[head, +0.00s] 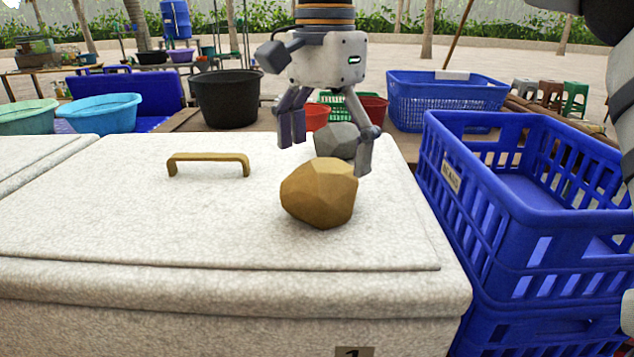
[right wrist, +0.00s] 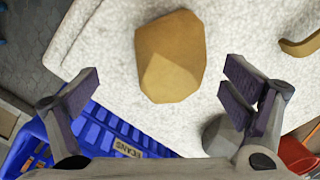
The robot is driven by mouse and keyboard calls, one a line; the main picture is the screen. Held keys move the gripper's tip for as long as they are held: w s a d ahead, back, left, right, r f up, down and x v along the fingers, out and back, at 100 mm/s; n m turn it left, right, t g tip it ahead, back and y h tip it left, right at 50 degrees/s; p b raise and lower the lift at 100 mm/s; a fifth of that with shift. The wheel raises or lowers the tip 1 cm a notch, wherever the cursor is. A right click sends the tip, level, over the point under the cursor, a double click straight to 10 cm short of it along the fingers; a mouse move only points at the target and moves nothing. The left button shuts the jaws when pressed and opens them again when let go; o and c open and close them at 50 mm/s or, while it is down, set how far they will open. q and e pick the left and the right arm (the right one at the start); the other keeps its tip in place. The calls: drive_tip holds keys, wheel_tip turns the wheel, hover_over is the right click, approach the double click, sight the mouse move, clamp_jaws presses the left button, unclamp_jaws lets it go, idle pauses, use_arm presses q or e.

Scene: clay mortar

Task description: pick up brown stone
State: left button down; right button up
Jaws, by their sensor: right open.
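The brown stone (head: 319,193) sits on the white lid of a chest (head: 130,225), toward the right side. A grey stone (head: 336,140) stands behind it on the same lid. My right gripper (head: 328,142) is open and empty, above and behind the brown stone, with its fingers pointing down. In the right wrist view the brown stone (right wrist: 170,57) lies ahead of and between the open fingers (right wrist: 155,95), apart from both. The grey stone (right wrist: 222,135) is partly hidden by a finger there. My left gripper is not in view.
A brass-coloured handle (head: 208,160) stands up from the lid left of the stones. Stacked blue crates (head: 520,215) stand close to the chest's right edge. A black tub (head: 228,98) and another blue crate (head: 445,100) are behind. The lid's left and front are clear.

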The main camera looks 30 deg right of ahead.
sight(323, 190)
drive_tip(key=f, duration=0.4)
drive_tip(key=w+f, duration=0.1)
drive_tip(key=f, duration=0.2)
drive_tip(key=shift+d, duration=0.35)
drive_tip(key=shift+w, duration=0.1)
drive_tip(key=c, duration=1.9)
drive_tip(key=shift+r, duration=0.1)
drive_tip(key=shift+c, duration=0.8)
drive_tip(key=shift+r, duration=0.1)
